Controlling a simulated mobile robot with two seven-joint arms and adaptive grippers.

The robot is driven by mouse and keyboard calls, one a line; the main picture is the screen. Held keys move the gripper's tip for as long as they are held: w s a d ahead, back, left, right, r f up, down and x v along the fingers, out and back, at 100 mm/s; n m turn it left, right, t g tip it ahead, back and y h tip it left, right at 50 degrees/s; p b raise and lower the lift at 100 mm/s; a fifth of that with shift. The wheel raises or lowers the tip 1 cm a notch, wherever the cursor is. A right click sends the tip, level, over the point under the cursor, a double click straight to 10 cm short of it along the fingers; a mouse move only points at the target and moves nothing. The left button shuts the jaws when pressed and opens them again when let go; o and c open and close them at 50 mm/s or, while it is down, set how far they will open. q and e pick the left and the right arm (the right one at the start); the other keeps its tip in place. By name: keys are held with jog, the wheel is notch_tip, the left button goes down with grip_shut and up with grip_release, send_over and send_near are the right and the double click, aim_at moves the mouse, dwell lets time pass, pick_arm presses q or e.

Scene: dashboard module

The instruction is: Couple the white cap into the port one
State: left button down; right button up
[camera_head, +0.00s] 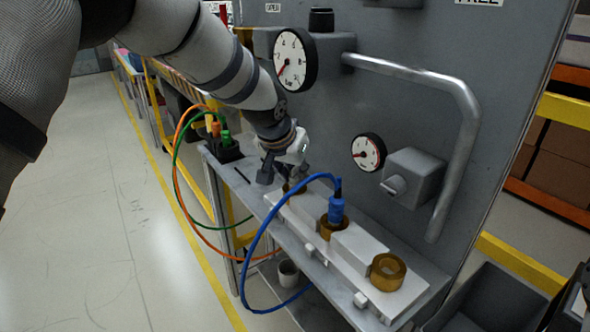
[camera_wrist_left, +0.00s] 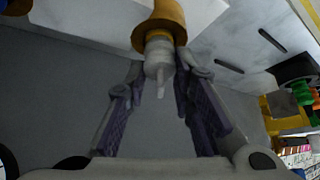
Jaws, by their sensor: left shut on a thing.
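A white cap (camera_wrist_left: 158,66) stands with its wide end at a brass-coloured ring port (camera_wrist_left: 160,25) in the left wrist view, its thin tip pointing toward the camera. My left gripper (camera_wrist_left: 160,70) is shut on the cap, one finger on each side. In the head view the left gripper (camera_head: 282,172) is over the far-left brass port (camera_head: 295,187) of the white block (camera_head: 350,246) and mostly hides it and the cap. How deep the cap sits in the port cannot be told.
A blue plug (camera_head: 336,208) with a looping blue cable is in the middle port. The right port (camera_head: 388,271) is empty. A black holder (camera_head: 224,150) with orange and green plugs stands at the shelf's far end. Gauges and a grey pipe (camera_head: 460,100) stick out from the panel.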

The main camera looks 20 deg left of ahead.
pick_arm(q)
jog(key=shift+f, duration=0.15)
jog(key=c, duration=1.3)
grip_release()
